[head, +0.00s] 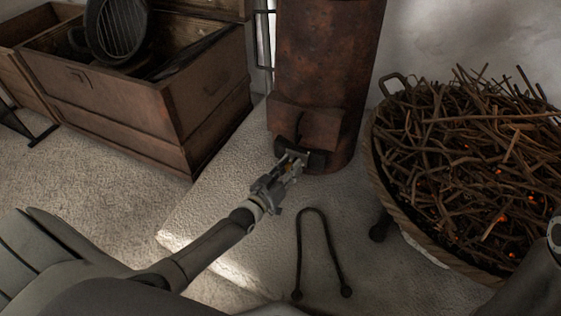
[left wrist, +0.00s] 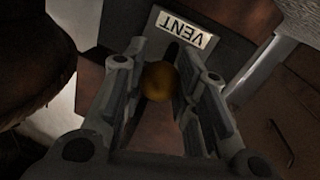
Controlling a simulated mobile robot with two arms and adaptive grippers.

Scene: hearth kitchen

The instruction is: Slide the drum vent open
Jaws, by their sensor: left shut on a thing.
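The drum (head: 325,60) is a rusty brown upright cylinder on a pale stone slab. Low on its front is the dark vent (head: 316,158). In the left wrist view the vent (left wrist: 228,58) carries a white label reading VENT, upside down. A round brass knob (left wrist: 159,82) sits between the fingers of my left gripper (left wrist: 158,95). In the head view my left gripper (head: 293,160) reaches the vent from the front left and is shut on the knob. Part of the vent is hidden behind the gripper. My right gripper is not in view; only part of my right arm shows at the right edge.
A wide pan of twigs with glowing embers (head: 460,165) stands right of the drum. Black tongs (head: 320,235) lie on the slab (head: 225,195) in front. A wooden crate (head: 140,105) holding a grill pan (head: 118,30) stands at the left.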

